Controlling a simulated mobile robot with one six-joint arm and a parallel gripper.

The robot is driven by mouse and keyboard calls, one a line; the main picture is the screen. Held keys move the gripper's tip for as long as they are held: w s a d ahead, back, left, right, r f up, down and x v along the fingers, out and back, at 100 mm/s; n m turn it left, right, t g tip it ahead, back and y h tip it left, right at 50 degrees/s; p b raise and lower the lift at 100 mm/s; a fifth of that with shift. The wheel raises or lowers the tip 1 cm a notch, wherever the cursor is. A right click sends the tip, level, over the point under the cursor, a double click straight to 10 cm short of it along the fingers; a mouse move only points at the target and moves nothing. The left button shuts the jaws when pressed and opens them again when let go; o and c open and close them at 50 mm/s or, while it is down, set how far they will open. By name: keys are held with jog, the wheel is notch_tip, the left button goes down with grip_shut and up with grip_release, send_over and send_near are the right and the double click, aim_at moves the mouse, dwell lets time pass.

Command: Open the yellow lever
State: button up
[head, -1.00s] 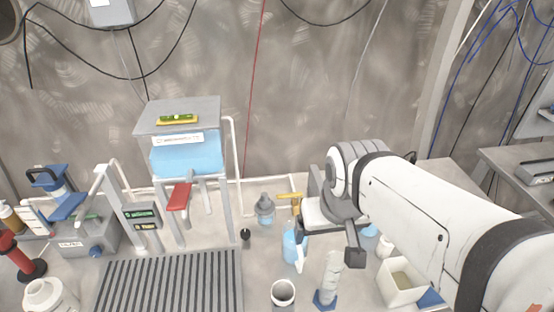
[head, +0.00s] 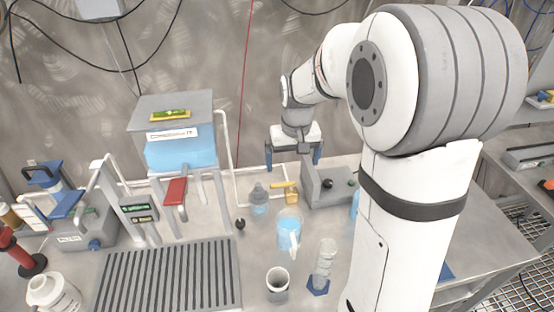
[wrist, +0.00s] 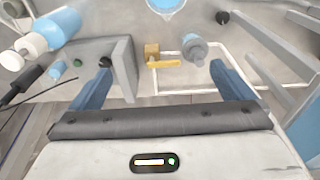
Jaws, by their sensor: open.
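The yellow lever (head: 281,185) is a short flat handle on a small brass valve body (head: 292,196) on white piping at the back of the bench. In the wrist view the yellow lever (wrist: 165,64) lies between my two blue fingers, ahead of the palm, with the brass body (wrist: 151,49) at its left end. My gripper (head: 293,156) is open and empty, pointing down above and slightly behind the lever. In the wrist view my gripper (wrist: 160,70) has its fingers wide apart. I see no contact with the lever.
A grey box with knobs (head: 327,185) stands right of the valve, close to one finger. A blue-filled beaker (head: 290,230) stands in front.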

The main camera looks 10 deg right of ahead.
jog(key=g+p, duration=0.1)
jog(key=p, duration=0.1)
send_near(283, 183)
jog(key=shift+f, duration=0.4)
jog(key=shift+f+p, duration=0.65)
jog(key=shift+f, duration=2.95)
